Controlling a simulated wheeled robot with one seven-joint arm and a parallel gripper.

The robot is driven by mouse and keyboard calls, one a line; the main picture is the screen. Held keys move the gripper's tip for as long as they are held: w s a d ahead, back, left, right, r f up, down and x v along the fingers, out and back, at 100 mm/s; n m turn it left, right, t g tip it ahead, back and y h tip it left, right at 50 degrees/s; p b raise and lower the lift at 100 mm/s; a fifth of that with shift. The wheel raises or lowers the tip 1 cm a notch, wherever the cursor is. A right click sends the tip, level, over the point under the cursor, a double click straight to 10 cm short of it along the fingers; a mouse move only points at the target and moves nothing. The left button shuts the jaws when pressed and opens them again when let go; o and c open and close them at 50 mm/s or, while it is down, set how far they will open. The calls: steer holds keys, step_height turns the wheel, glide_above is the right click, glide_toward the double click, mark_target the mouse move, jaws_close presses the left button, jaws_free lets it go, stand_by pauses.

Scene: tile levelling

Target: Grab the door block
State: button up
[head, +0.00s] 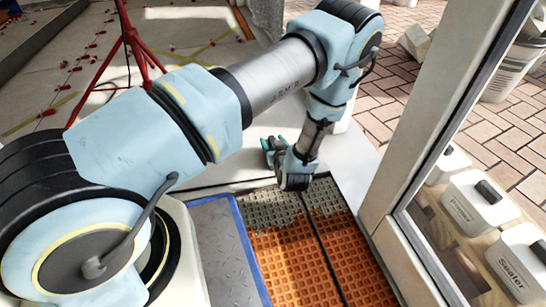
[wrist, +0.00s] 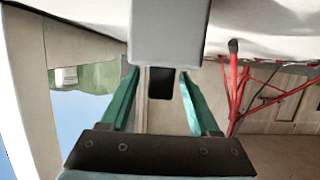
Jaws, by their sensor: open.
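My gripper (head: 270,147) is low beside the door opening in the head view, its teal fingers pointing left. In the wrist view my gripper (wrist: 159,74) shows two green fingers spread apart, with a gap between them. A pale grey block (wrist: 170,32), which looks like the door block, stands at the top centre in line with the fingertips. A dark square opening shows just below it. I cannot tell whether the fingers touch it. In the head view I cannot make out the block clearly; my arm and gripper cover that area.
A white door frame (head: 440,110) with glass stands at the right. White containers (head: 480,203) sit behind it. An orange waffle mat (head: 325,255) lies below the gripper, beside a blue-edged grey plate (head: 222,250). A red tripod (head: 130,40) stands at the back left.

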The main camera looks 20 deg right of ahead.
steer(key=x, duration=0.2)
steer(key=shift+w+f+b, duration=0.1)
steer(key=shift+w+b, duration=0.15)
steer(key=shift+b, duration=0.15)
steer(key=shift+c, duration=0.2)
jaws_close()
stand_by(0.8)
